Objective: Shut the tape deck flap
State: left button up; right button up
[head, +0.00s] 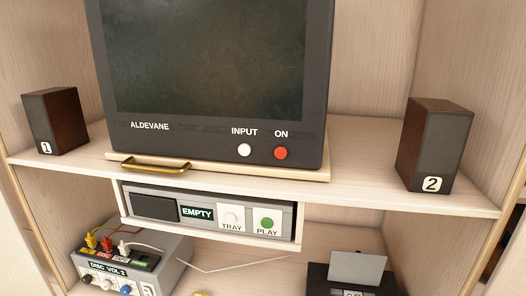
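A black device (322,281) stands at the lower right on the lower shelf, cut off by the bottom edge of the head view. It looks like the tape deck, though its label is only partly visible. A grey flap (357,267) stands raised and tilted on its top. Neither of my grippers shows in the head view.
A television (215,135) stands on the upper shelf (365,192) between two speakers (56,122) (433,145). Below it sits a disc player (210,212) reading EMPTY. A switch box (128,262) with coloured plugs and a loose white cable (225,266) are at lower left.

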aim_at(358, 267)
jog(key=j+z, duration=0.25)
jog(key=j, duration=1.65)
jog(key=i, duration=0.05)
